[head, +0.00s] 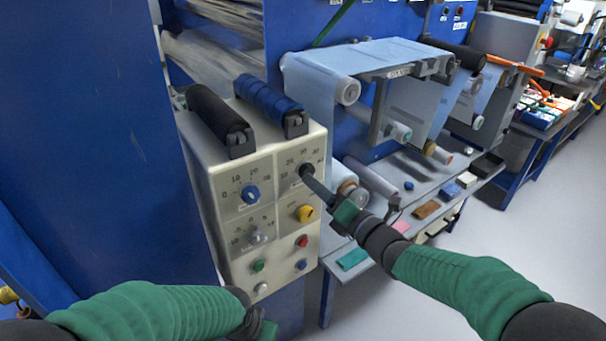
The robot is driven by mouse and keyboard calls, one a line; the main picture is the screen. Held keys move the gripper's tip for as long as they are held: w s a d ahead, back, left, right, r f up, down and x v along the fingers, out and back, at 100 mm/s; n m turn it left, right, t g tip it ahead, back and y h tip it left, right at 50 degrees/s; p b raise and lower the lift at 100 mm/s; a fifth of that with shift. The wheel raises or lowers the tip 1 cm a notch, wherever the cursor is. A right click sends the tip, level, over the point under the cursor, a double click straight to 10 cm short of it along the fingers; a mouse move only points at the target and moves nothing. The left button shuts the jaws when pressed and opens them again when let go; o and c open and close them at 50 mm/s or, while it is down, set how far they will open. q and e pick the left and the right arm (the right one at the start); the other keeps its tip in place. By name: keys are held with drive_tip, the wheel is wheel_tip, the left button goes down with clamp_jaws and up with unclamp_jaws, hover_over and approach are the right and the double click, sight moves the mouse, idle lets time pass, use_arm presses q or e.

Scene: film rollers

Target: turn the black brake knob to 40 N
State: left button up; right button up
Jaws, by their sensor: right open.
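The black brake knob (306,170) is on the upper right dial of the cream control panel (283,215). It is small and partly covered, and I cannot read where its pointer stands. My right gripper (315,182) reaches in from the lower right with its fingertips at the knob. It is open, and I cannot tell whether the fingers touch the knob. My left gripper (264,328) is low in front of the panel, and its fingers are too hidden to judge.
Film rollers and a work shelf stand right.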

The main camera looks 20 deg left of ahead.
sight(313, 172)
drive_tip(key=w, duration=0.2)
drive_tip(key=w+a, duration=0.1)
drive_tip(key=shift+w+a+r, duration=0.1)
drive_tip(key=shift+w+r, duration=0.05)
drive_tip(key=shift+w, duration=0.2)
drive_tip(key=shift+w+a, duration=0.2)
drive_tip(key=shift+a, duration=0.05)
drive_tip(key=a, duration=0.2)
drive_tip(key=shift+a, duration=0.35)
drive_tip(key=shift+c, duration=0.6)
drive_tip(key=shift+w+d, duration=0.15)
drive_tip(key=shift+d, duration=0.45)
drive_tip(key=c, duration=0.7)
use_arm(q)
drive_tip(key=shift+d+r, duration=0.5)
drive_tip(key=shift+d, duration=0.3)
use_arm(e)
drive_tip(key=shift+a, duration=0.15)
clamp_jaws()
